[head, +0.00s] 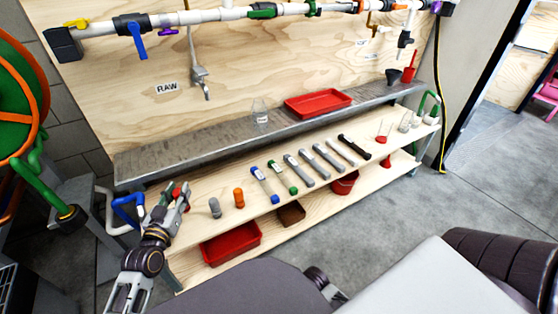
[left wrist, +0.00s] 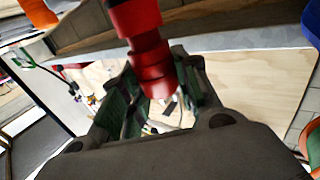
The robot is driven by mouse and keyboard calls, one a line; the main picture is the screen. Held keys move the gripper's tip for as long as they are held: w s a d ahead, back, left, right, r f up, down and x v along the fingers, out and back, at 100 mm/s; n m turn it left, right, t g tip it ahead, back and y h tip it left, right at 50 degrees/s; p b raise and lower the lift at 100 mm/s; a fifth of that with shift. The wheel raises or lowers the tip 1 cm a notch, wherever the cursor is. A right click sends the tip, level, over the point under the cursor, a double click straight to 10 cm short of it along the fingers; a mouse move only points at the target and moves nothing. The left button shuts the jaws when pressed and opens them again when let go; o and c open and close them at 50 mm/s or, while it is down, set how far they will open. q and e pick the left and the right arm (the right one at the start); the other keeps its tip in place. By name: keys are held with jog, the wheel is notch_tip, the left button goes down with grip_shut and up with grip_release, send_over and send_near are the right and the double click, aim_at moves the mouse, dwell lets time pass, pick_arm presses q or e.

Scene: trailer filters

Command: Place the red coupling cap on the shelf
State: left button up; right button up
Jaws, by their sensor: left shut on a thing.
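The red coupling cap (left wrist: 150,50) is between the fingers of my left gripper (left wrist: 155,88) in the left wrist view. My left gripper (head: 177,197) is shut on it; in the head view only a little red shows between the fingers. The gripper is at the left end of the wooden shelf (head: 228,180), left of a grey cap (head: 215,208) and an orange cap (head: 239,198) standing there. I cannot tell whether the red cap touches the shelf. A dark piece of mine at the bottom middle may be my right gripper; its fingers are not clear.
Several filter tubes (head: 300,170) lie in a row right of the orange cap. A steel counter (head: 180,150) with a red tray (head: 318,103) runs above the shelf. A red bin (head: 230,245) sits on the lower board. A blue bent pipe (head: 127,208) is close left of my gripper.

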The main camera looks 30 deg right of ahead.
pick_arm(q)
jog(key=shift+f+b, duration=0.9)
jog(key=shift+f, duration=0.85)
jog(key=shift+f+b, duration=0.3)
jog(key=shift+f, duration=0.45)
pick_arm(e)
jog(key=f, duration=0.3)
jog(key=shift+a, duration=0.2)
pick_arm(q)
jog(key=shift+f+b, duration=1.45)
jog(key=shift+f, duration=1.05)
pick_arm(e)
jog(key=shift+w+a+f+t+y, duration=0.2)
jog(key=shift+f, duration=0.35)
jog(key=shift+w+a+f+t+y, duration=0.15)
jog(key=shift+w+f+t+y, duration=0.05)
jog(key=shift+f, duration=0.35)
pick_arm(q)
jog(key=shift+f, duration=0.15)
pick_arm(e)
jog(key=shift+s+f, duration=0.1)
jog(key=shift+s, duration=0.1)
